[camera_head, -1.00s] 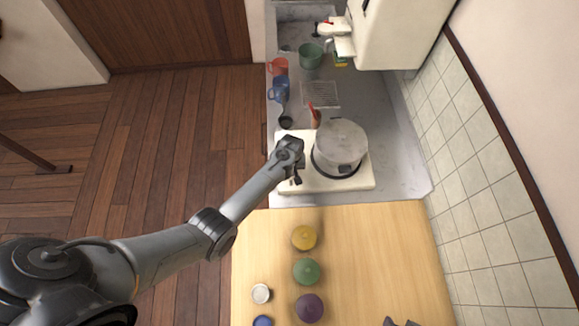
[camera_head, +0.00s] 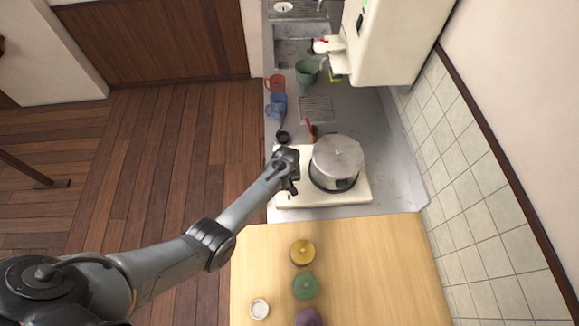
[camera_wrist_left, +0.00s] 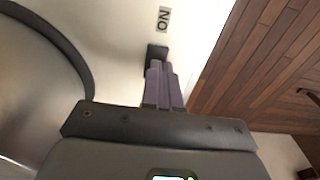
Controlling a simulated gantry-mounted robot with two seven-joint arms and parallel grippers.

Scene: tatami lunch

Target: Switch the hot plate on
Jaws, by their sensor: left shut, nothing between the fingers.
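The white hot plate (camera_head: 355,193) sits at the near end of the counter, with a lidded metal pot (camera_head: 337,157) on its dark ring. My left gripper (camera_head: 292,190) is over the plate's left edge, beside the pot. In the left wrist view its purple fingers (camera_wrist_left: 160,72) are shut and empty. Their tips overlap a small dark switch (camera_wrist_left: 157,51) on the plate's white surface (camera_wrist_left: 120,40). I cannot tell whether they press it. An upside-down "ON" label (camera_wrist_left: 163,19) is just beyond the switch. My right gripper is not in view.
A dark ladle (camera_head: 283,137), a blue mug (camera_head: 276,104), a red mug (camera_head: 275,83) and a green pot (camera_head: 307,71) stand farther along the counter. The wooden table (camera_head: 375,265) in front holds a yellow bowl (camera_head: 303,252) and a green one (camera_head: 305,286).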

